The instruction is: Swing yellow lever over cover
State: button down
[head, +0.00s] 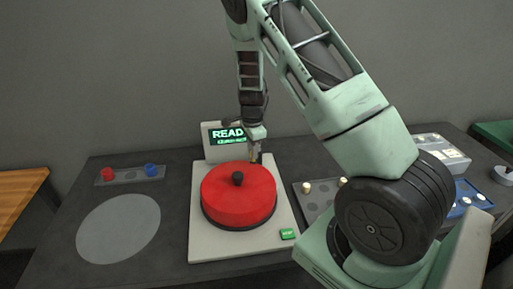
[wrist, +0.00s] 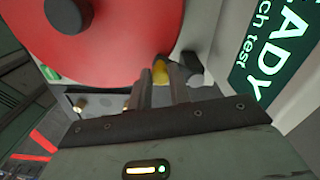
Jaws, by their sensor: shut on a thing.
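The red round cover (head: 238,192) with a black knob sits on the pale machine base (head: 215,248). In the wrist view the cover (wrist: 115,50) fills the upper left. The yellow lever (wrist: 160,72) shows at the cover's edge, between my fingertips. In the head view only a small bit of the lever (head: 259,158) shows behind the cover. My gripper (wrist: 163,85) is shut on the lever, beside the cover's rim on the screen side. The fingers partly hide the lever.
A screen (head: 229,136) reading "READ..." stands behind the cover. A green button (head: 288,234) is at the base's front right. Red (head: 107,174) and blue (head: 151,169) knobs sit on a strip at left, near a grey disc (head: 118,228). A tray with pale pegs (head: 306,187) is at right.

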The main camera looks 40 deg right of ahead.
jog(key=shift+w+a+m, duration=0.15)
jog(key=shift+w+m, duration=0.2)
jog(key=shift+m, duration=0.25)
jog(key=c, duration=1.3)
grip_release()
notch_tip(320, 180, up, 18)
jog(key=b, duration=0.3)
jog(key=shift+f, duration=0.25)
